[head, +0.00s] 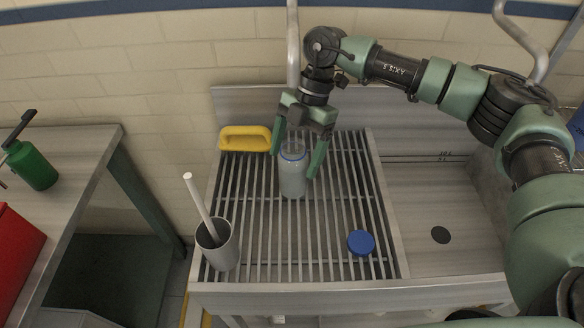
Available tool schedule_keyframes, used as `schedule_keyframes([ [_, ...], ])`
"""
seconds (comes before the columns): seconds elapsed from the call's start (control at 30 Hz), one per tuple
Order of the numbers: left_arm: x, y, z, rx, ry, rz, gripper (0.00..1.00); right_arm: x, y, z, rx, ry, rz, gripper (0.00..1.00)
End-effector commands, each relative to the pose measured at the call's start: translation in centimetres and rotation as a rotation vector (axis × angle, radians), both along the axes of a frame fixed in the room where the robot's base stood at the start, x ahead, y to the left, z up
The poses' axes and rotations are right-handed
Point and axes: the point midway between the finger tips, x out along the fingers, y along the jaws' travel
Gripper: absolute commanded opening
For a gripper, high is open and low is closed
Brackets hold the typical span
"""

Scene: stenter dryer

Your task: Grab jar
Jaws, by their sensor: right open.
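The jar (292,178) is a grey, translucent bottle with a blue ring at its mouth. It stands upright on the slatted rack (262,225) in the head view. My right gripper (296,160) comes down from above with its two green fingers spread, one on each side of the jar's upper part. The gripper is open, and I cannot tell whether either finger touches the jar. A blue lid (360,243) lies on the rack at the front right. My left gripper is not in view.
A yellow handled item (245,138) sits at the rack's back left. A grey cup (217,246) with a white stick stands at the front left. The sink's flat steel area (430,200) at right is clear. A green bottle (34,165) stands on the left bench.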

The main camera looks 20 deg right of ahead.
Motion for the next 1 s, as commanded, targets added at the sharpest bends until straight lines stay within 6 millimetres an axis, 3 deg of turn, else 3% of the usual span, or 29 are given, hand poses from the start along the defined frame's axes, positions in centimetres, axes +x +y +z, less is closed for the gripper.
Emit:
schedule_keyframes([
  [0.07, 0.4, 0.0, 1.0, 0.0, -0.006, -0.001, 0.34, -0.4, 0.4, -1.0, -0.002, 0.004, 0.002, 0.83],
  [0.23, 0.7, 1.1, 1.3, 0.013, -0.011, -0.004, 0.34, -0.7, 1.0, -3.0, -0.001, 0.002, 0.002, 0.83],
  [0.5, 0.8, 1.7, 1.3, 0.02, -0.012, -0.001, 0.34, -0.7, 1.1, -3.4, 0.0, 0.0, 0.001, 0.83],
  [0.8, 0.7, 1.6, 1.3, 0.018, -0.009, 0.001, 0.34, -0.7, 1.1, -3.4, 0.0, 0.0, 0.001, 0.0],
  [1.0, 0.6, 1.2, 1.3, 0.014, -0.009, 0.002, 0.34, -0.7, 1.1, -3.3, 0.001, -0.001, 0.001, 0.0],
])
